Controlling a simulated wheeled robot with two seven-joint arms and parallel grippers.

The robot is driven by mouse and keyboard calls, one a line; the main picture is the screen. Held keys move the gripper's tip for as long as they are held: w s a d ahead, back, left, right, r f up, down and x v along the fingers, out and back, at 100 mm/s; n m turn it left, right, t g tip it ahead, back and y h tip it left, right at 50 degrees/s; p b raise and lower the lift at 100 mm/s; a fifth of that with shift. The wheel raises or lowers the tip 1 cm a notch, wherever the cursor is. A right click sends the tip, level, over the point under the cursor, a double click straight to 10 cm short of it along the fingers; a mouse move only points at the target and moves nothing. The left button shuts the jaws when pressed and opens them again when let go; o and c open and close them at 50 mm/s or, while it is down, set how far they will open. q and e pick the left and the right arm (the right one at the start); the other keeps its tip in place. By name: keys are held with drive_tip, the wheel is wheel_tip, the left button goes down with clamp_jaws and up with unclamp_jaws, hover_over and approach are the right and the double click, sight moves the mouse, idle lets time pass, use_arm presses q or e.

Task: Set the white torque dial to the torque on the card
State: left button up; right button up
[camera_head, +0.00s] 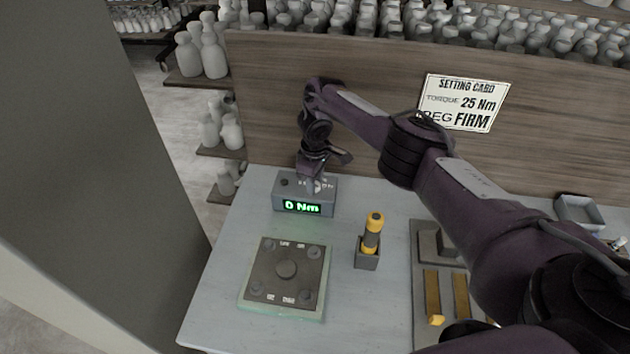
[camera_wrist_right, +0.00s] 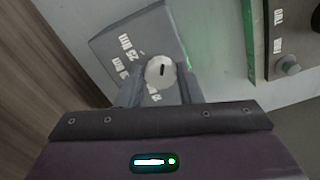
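The setting card (camera_head: 464,103) on the wooden back panel reads torque 25 Nm and a partly covered line ending in FIRM. The grey torque box (camera_head: 289,190) stands at the back of the table, its green display (camera_head: 303,207) reading 0 Nm. The white torque dial (camera_wrist_right: 160,72) has a dark pointer mark; 25 Nm is printed beside it, and other labels are partly hidden. My right gripper (camera_head: 322,172) is over the box. In the wrist view its open fingers (camera_wrist_right: 161,85) lie on either side of the dial; contact is unclear. My left gripper is out of view.
A yellow-handled tool (camera_head: 371,233) stands in a grey holder (camera_head: 367,261). A dark plate with knobs (camera_head: 286,270) lies at the front left. A tray with yellow bars (camera_head: 432,292) is at right, partly behind my arm. Pottery shelves stand behind.

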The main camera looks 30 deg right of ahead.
drive_tip(key=o, duration=0.4)
drive_tip(key=shift+r, duration=0.35)
wheel_tip(320, 180, up, 6)
drive_tip(key=p, duration=0.2)
drive_tip(key=shift+p, duration=0.3)
drive_tip(key=shift+r+p, duration=0.5)
drive_tip(key=shift+r, duration=0.15)
drive_tip(key=shift+f, duration=0.1)
